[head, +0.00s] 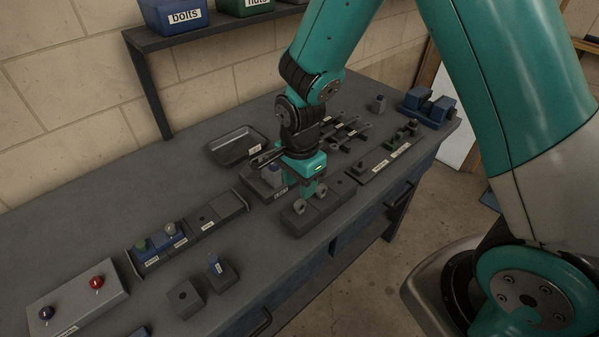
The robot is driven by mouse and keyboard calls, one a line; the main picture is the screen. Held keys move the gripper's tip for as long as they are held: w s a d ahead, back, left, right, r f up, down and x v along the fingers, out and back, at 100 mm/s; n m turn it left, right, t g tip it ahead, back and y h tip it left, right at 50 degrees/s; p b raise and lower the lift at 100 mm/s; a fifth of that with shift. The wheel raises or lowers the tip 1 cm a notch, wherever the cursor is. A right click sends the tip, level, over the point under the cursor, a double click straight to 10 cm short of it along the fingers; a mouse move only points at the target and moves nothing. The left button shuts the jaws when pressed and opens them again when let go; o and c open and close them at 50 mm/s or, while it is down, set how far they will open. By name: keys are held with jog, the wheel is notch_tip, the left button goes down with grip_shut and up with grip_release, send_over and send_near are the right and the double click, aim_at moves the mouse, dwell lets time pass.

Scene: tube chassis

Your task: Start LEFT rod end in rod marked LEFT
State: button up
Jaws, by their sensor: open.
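Two small grey ring-headed pieces that look like rod ends stand in a dark block (325,208) near the table's front edge: one nearer rod end (299,207) and one farther rod end (321,190). I cannot read which is LEFT. My gripper (308,188) points down over this block, close to both pieces. It is open, and its fingertips are partly hidden against them. A short upright piece with a white label (215,265) stands in a dark block (224,276) in the lower middle; it may be a rod, but its label is too small to read.
An empty holed block (185,299) stands beside the labelled piece. A long rack (205,225) lies left of my gripper, a button box (75,300) at lower left. A tray (237,146), several tools (345,130) and a blue fixture (428,105) stand farther back. A shelf holds bins (172,15).

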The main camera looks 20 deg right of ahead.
aim_at(300, 201)
jog(key=shift+f+b, duration=2.4)
jog(key=shift+f, duration=0.9)
jog(key=shift+r, duration=0.15)
grip_shut()
